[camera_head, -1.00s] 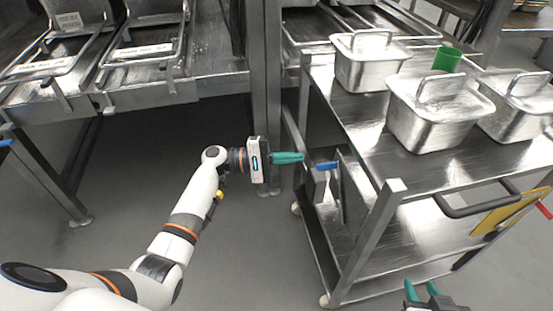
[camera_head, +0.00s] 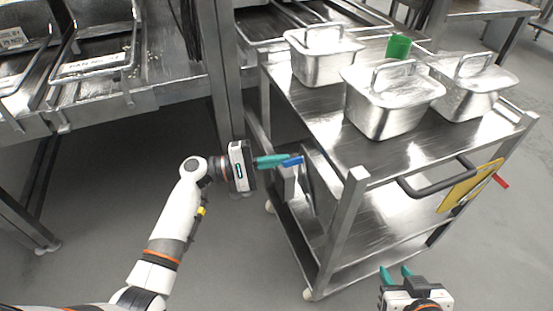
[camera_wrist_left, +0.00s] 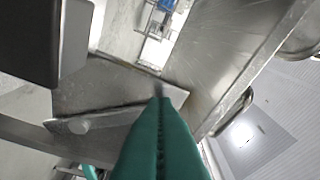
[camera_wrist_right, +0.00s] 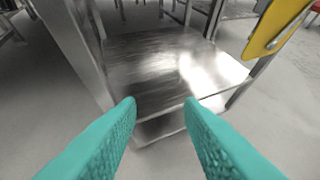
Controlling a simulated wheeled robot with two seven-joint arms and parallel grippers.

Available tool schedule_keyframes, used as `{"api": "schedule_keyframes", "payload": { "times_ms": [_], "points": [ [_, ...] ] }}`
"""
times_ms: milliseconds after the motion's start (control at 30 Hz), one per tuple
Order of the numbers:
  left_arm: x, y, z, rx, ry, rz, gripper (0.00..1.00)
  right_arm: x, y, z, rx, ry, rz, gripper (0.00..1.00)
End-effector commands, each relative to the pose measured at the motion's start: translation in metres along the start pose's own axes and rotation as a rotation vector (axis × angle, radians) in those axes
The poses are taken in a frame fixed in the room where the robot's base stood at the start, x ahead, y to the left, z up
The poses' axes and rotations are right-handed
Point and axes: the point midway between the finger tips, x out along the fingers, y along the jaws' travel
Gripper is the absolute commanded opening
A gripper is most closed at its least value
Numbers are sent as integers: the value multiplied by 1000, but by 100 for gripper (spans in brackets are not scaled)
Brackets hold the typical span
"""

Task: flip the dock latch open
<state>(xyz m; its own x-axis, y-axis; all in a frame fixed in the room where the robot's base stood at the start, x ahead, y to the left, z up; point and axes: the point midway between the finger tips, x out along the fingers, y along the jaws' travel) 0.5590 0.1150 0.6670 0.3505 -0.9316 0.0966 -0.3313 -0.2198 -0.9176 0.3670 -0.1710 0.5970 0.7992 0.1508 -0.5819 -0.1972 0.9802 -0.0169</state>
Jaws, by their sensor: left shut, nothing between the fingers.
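The dock latch appears to be the small blue-tipped lever (camera_head: 293,161) beside the metal post at the cart's left end. My left gripper (camera_head: 286,160) is shut and empty, with its teal fingertips at the blue lever in the head view. I cannot tell whether they touch. In the left wrist view the shut fingers (camera_wrist_left: 160,105) point at a grey metal plate (camera_wrist_left: 110,95), and I cannot clearly make out the lever there. My right gripper (camera_head: 395,271) is open and empty in front of the cart; its parted fingers also show in the right wrist view (camera_wrist_right: 158,105).
A steel counter (camera_head: 140,98) stands at the left. Grey floor is clear in front.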

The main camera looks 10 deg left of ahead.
Motion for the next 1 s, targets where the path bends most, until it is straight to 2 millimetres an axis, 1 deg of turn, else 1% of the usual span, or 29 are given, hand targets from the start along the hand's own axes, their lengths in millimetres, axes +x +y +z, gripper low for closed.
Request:
{"api": "schedule_keyframes", "payload": {
  "times_ms": [567, 767, 1000],
  "points": [
    [2, -5, -11, 109, 0, 28, 0, -2, -1, -7, 1, 45, -2, 34],
    [5, -9, -22, 213, 1, 54, 0, -4, -2, -13, 1, 82, -4, 34],
    [11, -12, -44, 424, 2, 108, 0, -9, -3, -25, 3, 153, -7, 34]
  ]
}}
